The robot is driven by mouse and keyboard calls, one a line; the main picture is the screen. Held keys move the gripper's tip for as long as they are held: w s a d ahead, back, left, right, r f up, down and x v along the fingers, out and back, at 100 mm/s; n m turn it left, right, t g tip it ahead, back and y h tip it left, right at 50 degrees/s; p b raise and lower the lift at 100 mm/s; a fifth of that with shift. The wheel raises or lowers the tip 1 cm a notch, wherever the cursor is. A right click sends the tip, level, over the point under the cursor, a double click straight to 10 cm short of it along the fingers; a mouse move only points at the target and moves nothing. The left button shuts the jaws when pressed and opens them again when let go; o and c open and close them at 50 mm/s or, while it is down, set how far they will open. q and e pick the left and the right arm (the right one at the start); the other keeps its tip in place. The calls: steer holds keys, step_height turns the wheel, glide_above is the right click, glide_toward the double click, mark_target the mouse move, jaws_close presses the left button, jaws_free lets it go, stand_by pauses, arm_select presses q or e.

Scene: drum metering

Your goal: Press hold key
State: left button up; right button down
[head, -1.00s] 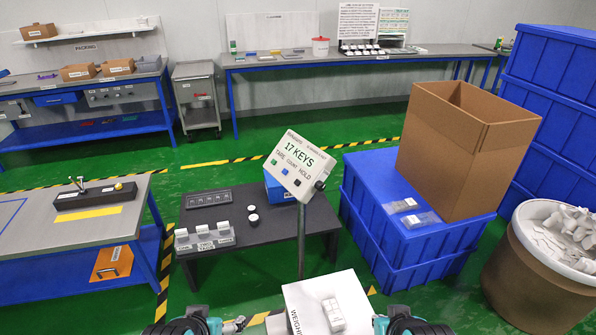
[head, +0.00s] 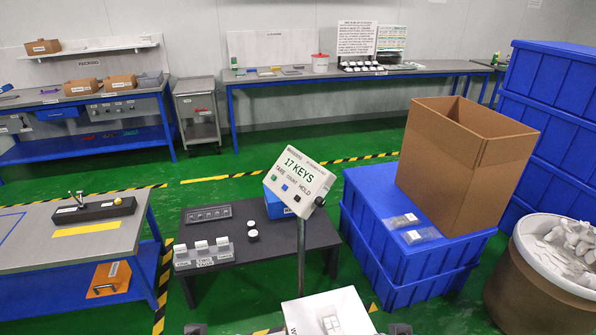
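A tilted white indicator panel (head: 303,178) stands on a grey post (head: 301,255) in the middle of the head view. Its display reads "17 KEYS", with the words TARE, COUNT and HOLD beneath. Below the words are a green key, a blue key (head: 284,187) and a dark key (head: 297,198); the dark one is the rightmost, on the HOLD side. Only small dark parts of my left gripper (head: 195,329) and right gripper (head: 400,329) show at the bottom edge, well below the panel. Their fingers are out of sight.
A white weighing platform (head: 345,308) with pale keycap-like blocks is at the bottom centre. A dark table (head: 235,262) with labelled trays stands behind the post. Blue crates (head: 400,245) with an open carton (head: 465,150) are to the right, and a drum (head: 540,290) is far right.

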arm_select(q)
jaws_close()
stand_by(1.2)
